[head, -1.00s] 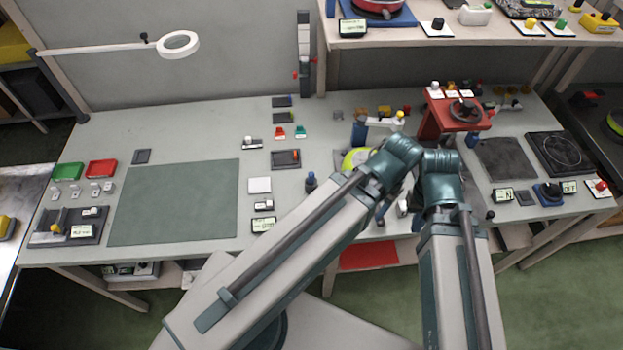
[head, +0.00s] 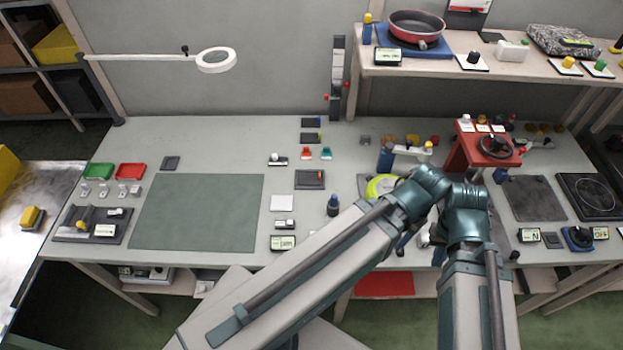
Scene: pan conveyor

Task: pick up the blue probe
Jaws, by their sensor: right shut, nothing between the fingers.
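Several small blue items are in view, and I cannot tell surely which is the probe. A small dark-blue upright piece (head: 333,206) stands on the bench left of my arm. A blue cylinder (head: 385,158) stands behind the yellow-green round thing (head: 381,187). Another blue cylinder with a yellow top (head: 367,33) stands at the upper shelf's left end. My right gripper (head: 404,243) is low over the bench's front part, largely hidden by my arm links. It is shut and empty, apart from the dark-blue upright piece. My left gripper is not in view.
A green mat (head: 197,212) lies clear on the left of the bench. A red stand (head: 466,155) is behind my arm on the right. A dark plate (head: 536,198) lies right of it. The shelf (head: 440,66) holds a red pan (head: 417,27). A ring lamp (head: 216,60) overhangs the back left.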

